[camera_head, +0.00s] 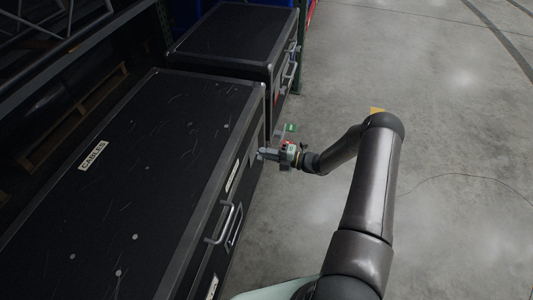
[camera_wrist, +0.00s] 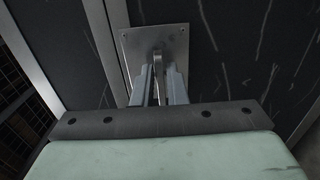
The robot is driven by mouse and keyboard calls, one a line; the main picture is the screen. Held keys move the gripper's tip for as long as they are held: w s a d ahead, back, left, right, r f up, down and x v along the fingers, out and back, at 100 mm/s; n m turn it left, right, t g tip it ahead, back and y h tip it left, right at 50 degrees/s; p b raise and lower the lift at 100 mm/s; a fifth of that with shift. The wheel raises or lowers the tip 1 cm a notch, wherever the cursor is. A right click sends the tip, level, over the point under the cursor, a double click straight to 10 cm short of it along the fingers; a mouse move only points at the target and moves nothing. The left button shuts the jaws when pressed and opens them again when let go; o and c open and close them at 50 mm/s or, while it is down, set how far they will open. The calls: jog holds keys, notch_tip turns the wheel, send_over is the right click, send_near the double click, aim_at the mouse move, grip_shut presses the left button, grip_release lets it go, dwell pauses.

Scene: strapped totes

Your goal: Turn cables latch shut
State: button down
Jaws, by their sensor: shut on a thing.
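The black case (camera_head: 140,170) with the "CABLES" label (camera_head: 94,155) fills the left of the head view, lid down. Its latch shows in the wrist view as a square metal plate (camera_wrist: 156,48) with a small upright tab (camera_wrist: 159,75) in its middle. My gripper (camera_head: 263,153) reaches the front face of this case near its far corner. In the wrist view my gripper (camera_wrist: 160,84) has its two fingers on either side of the tab, shut on it. The fingertips partly hide the tab, so its exact turn is hard to tell.
A second black case (camera_head: 232,42) stands behind the first. Open concrete floor (camera_head: 450,120) lies to the right. A dark rack stands at the left.

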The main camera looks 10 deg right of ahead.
dwell(0.4)
jog(key=c, duration=1.6)
grip_release()
jog(key=shift+o, duration=0.2)
jog(key=p+v, duration=0.2)
jog(key=v, duration=1.5)
jog(key=shift+d, duration=0.25)
jog(key=shift+s, duration=0.1)
jog(key=s+a+r+n+g+h+p, duration=0.25)
jog(key=a+r+n+g+p, duration=0.35)
jog(key=r, duration=0.5)
jog(key=s+a+r+n+g+h+p, duration=0.2)
jog(key=s+a+r+n+p, duration=0.15)
jog(key=r+n, duration=0.65)
jog(key=s+a+r+n+g+h+p, duration=0.35)
jog(key=a+r+n, duration=0.25)
jog(key=r, duration=0.7)
jog(key=s+a+r+n+t+h+p, duration=0.2)
jog(key=s+r+n+h+p, duration=0.5)
jog(key=s+r+n+p, duration=0.5)
jog(key=s+r+n+t, duration=0.1)
jog(key=s+r+n, duration=0.4)
jog(key=r+n, duration=0.3)
jog(key=shift+a+r+h, duration=0.3)
jog(key=shift+r, duration=0.15)
